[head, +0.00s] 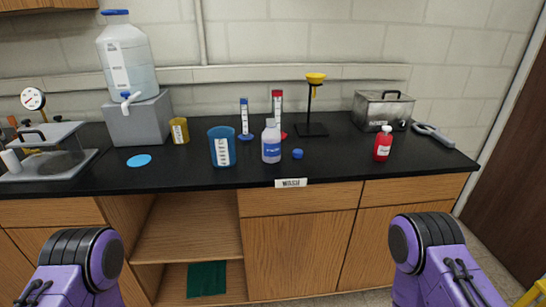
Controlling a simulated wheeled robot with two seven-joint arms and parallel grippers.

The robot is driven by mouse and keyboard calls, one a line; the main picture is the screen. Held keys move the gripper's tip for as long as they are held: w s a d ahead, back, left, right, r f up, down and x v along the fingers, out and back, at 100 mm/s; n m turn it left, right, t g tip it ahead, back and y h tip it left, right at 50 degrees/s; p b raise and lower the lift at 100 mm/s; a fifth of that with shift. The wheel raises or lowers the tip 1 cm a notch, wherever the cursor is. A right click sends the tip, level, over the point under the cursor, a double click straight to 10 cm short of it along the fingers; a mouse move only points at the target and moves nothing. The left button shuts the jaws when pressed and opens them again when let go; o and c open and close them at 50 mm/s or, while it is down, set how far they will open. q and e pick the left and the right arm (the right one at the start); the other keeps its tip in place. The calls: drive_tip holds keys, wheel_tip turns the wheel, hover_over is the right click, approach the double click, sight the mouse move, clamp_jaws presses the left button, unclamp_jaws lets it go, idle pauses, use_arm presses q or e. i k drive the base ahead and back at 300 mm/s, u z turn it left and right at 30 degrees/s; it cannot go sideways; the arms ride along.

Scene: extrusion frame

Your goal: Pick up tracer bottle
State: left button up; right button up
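A small red bottle (383,146) with a white cap and pale label stands upright near the front edge of the black bench, right of centre. A clear bottle (271,142) with a white top and blue label stands upright near the middle. The labels are too small to read, so I cannot tell for sure which is the tracer bottle; the red one looks likely. Nothing touches either bottle. Only purple links of my two arms show at the bottom left and bottom right, below the bench top. Both of my grippers are out of view.
A blue cap (298,154) lies right of the clear bottle. A blue beaker (222,147), yellow beaker (179,131), two cylinders and a funnel stand (312,129) stand around it. A metal box (382,111) is behind the red bottle.

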sight(271, 136)
drive_tip(key=u, duration=0.8)
drive_tip(key=i, duration=0.65)
drive_tip(key=z, duration=0.2)
